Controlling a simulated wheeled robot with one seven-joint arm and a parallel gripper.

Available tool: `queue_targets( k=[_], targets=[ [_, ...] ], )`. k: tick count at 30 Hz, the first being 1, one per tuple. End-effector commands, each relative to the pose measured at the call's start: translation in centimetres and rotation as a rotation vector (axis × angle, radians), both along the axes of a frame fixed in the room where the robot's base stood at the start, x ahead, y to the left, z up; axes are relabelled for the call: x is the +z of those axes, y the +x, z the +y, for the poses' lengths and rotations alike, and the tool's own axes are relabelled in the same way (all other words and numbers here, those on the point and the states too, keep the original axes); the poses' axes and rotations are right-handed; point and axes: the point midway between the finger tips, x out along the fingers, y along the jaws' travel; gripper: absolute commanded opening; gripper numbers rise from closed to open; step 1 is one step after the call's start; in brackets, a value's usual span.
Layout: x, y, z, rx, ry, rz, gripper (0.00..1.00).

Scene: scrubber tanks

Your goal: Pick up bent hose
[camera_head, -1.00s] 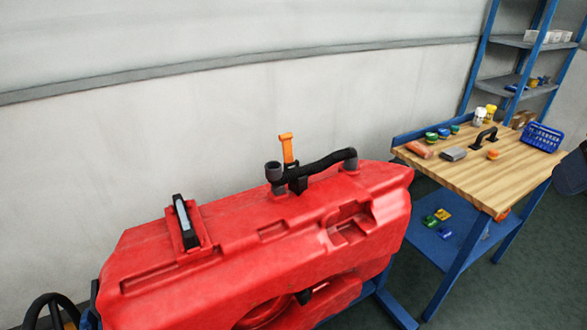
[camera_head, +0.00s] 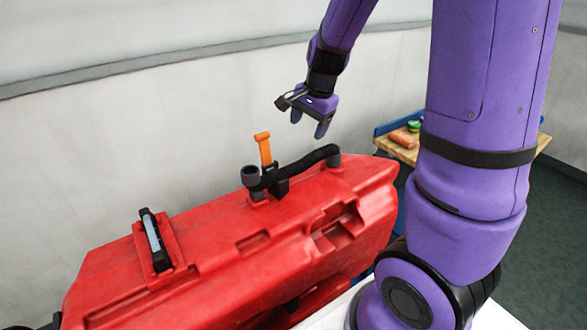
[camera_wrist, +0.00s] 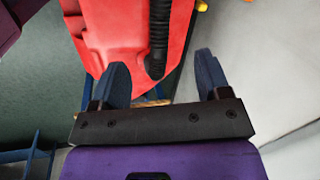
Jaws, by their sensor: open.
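The bent hose (camera_head: 300,166) is black and ribbed. It lies along the top of the red tank (camera_head: 240,240), between two grey pipe fittings. In the wrist view the hose (camera_wrist: 159,35) runs down the red tank (camera_wrist: 110,40) and bends at its lower end. My gripper (camera_head: 309,130) hangs above the hose, clear of it, with its fingers pointing down. In the wrist view my gripper (camera_wrist: 162,75) is open and empty, and the hose's lower end shows between its two blue-grey fingers.
An orange-handled lever (camera_head: 263,150) stands upright beside the hose's left end. A black handle (camera_head: 155,240) sits on the tank's left part. A wooden-topped table (camera_head: 400,148) with small items is partly hidden behind my arm. The pale wall is behind the tank.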

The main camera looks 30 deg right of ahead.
Motion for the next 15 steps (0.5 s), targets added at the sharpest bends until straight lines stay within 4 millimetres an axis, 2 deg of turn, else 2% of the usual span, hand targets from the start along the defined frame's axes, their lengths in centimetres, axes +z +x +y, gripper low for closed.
queue_targets(
  k=[1,4,9,15],
  targets=[
    [-1.3,0.6,-0.7,-0.047,-0.001,0.019,0.7],
    [-3.1,1.4,-1.8,-0.133,-0.004,0.039,0.7],
    [-4.7,2.1,-2.8,-0.212,-0.009,0.053,0.7],
    [-7.0,2.5,-3.0,-0.228,-0.01,0.058,0.7]
  ],
)
